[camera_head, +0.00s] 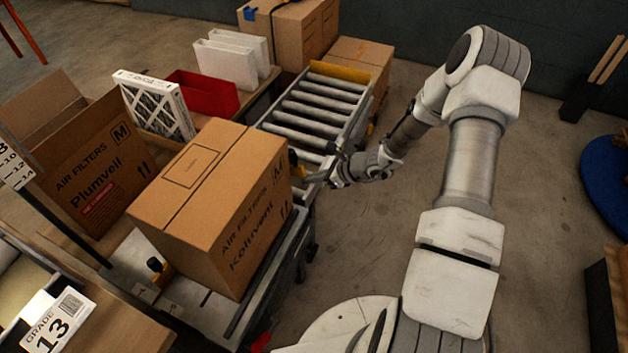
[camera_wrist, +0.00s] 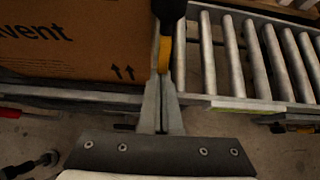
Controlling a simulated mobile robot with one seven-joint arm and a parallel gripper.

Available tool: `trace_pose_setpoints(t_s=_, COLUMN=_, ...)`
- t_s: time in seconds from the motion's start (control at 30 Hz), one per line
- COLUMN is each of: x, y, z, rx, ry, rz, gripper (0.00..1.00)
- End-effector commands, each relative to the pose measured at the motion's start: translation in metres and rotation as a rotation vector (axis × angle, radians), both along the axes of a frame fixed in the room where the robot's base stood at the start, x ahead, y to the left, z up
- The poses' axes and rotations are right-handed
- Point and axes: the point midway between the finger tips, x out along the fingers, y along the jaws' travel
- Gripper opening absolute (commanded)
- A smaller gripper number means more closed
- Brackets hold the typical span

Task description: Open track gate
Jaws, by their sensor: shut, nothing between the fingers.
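The roller track (camera_head: 316,104) runs from the far yellow end plate (camera_head: 340,72) toward the large Koltivent box (camera_head: 208,203). In the wrist view its rollers (camera_wrist: 232,55) lie right of the box (camera_wrist: 80,45). Between box and rollers stands a narrow yellow gate edge (camera_wrist: 165,53) with a black handle (camera_wrist: 168,8) on top. In the head view a small yellow and black part (camera_head: 294,160) shows there, mostly hidden by the box. My gripper (camera_head: 328,179) is at the track's right side; its fingers (camera_wrist: 161,105) are shut and empty, pointing at the gate edge. Contact cannot be told.
An open Plumvell box (camera_head: 85,170), a pleated filter (camera_head: 155,105), a red bin (camera_head: 203,92) and white filters (camera_head: 228,62) stand left of the track. More cartons (camera_head: 290,30) stand behind.

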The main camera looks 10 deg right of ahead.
Motion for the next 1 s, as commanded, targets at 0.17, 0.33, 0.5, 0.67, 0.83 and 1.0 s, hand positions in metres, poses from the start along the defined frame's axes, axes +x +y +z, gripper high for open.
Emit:
trace_pose_setpoints(t_s=0.17, x=0.004, y=0.006, z=0.026, rx=-0.035, ry=0.023, rz=0.002, gripper=0.00)
trace_pose_setpoints(t_s=0.33, x=0.005, y=0.007, z=0.030, rx=-0.050, ry=0.032, rz=-0.001, gripper=0.00)
trace_pose_setpoints(t_s=0.5, x=0.005, y=0.007, z=0.029, rx=-0.050, ry=0.033, rz=-0.002, gripper=0.00)
trace_pose_setpoints(t_s=0.67, x=0.005, y=0.006, z=0.029, rx=-0.051, ry=0.032, rz=-0.002, gripper=0.00)
trace_pose_setpoints(t_s=0.83, x=0.004, y=0.003, z=0.036, rx=-0.051, ry=0.032, rz=-0.002, gripper=0.00)
trace_pose_setpoints(t_s=1.0, x=0.001, y=-0.006, z=0.054, rx=-0.051, ry=0.032, rz=0.001, gripper=0.00)
